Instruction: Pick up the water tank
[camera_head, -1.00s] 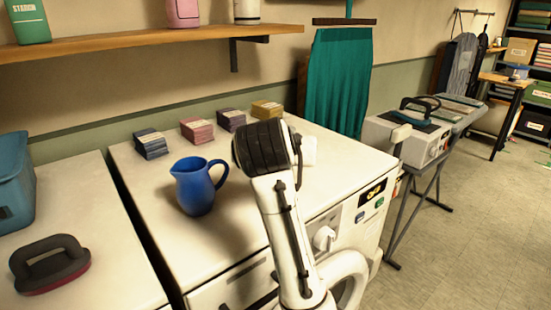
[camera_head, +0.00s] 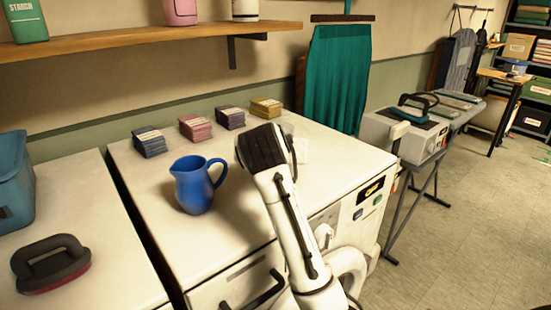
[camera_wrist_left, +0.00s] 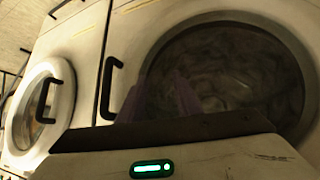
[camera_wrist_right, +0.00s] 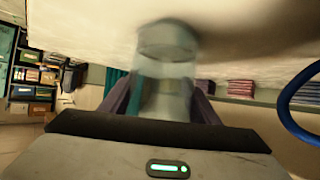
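The water tank is a see-through, pale container (camera_wrist_right: 165,72) in the middle of the right wrist view. In the head view a faint pale shape (camera_head: 301,151) that looks like it stands on the white machine's top, partly behind my right gripper. My right gripper (camera_wrist_right: 163,98) has its fingers apart, one on each side of the tank; whether they touch it is not clear. My left gripper (camera_wrist_left: 168,98) is low before a round washer door (camera_wrist_left: 235,75). Its fingers are dark and blurred, and it is outside the head view.
A blue jug (camera_head: 194,185) stands left of my right gripper. A steam station (camera_head: 405,135) stands to the right.

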